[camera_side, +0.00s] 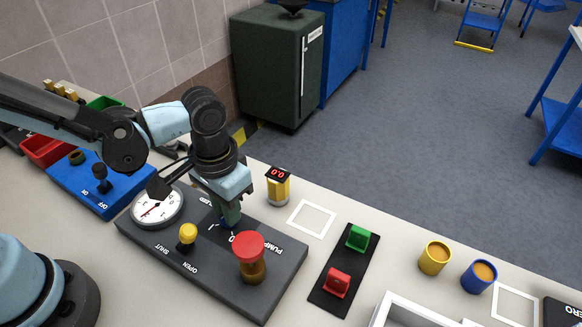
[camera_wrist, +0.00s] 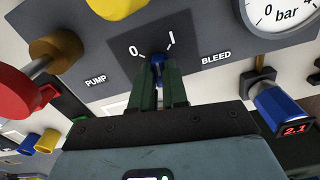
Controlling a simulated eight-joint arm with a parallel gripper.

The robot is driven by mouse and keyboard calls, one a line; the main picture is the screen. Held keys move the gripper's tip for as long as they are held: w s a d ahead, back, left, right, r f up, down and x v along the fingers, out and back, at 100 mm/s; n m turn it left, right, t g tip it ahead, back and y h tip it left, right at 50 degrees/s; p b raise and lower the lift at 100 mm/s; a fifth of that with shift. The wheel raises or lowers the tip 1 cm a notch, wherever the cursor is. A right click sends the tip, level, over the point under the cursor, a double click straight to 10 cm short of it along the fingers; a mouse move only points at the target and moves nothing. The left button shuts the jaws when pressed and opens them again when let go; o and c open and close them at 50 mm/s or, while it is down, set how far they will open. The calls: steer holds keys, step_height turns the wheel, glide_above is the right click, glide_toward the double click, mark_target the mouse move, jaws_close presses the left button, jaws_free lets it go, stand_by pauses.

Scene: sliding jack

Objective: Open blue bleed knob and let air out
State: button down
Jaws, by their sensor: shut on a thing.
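The blue bleed knob (camera_wrist: 158,62) sits on the dark grey panel by the word BLEED, with marks 0 and I above it in the wrist view. My gripper (camera_wrist: 160,78) is shut on it, with green fingers on either side. Most of the knob is hidden by the fingers, so I cannot tell its turn angle. In the side view my gripper (camera_side: 228,212) reaches down to the panel (camera_side: 265,303), and a bit of blue knob shows at its tips. The pressure gauge (camera_side: 157,208) has a red needle; its reading is too small to tell.
A red pump knob (camera_side: 248,245) and a yellow knob (camera_side: 187,236) with OPEN and SHUT labels stand close to my gripper. A yellow display unit (camera_side: 278,187) reads 0.0; a blue one (camera_wrist: 280,108) reads 2.1. Green and red switches (camera_side: 345,265) stand right of the panel.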

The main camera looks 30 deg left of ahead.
steer(key=m, duration=0.3)
steer(key=shift+m, duration=2.1)
steer(key=c, duration=1.1)
jaws_free()
steer(key=shift+c, duration=0.2)
step_height(320, 180, up, 12)
steer(key=a+f+n+t, duration=0.2)
steer(key=a+n+t, duration=0.5)
steer(key=a, duration=0.8)
steer(key=shift+w+n, duration=0.25)
steer(key=shift+n, duration=0.75)
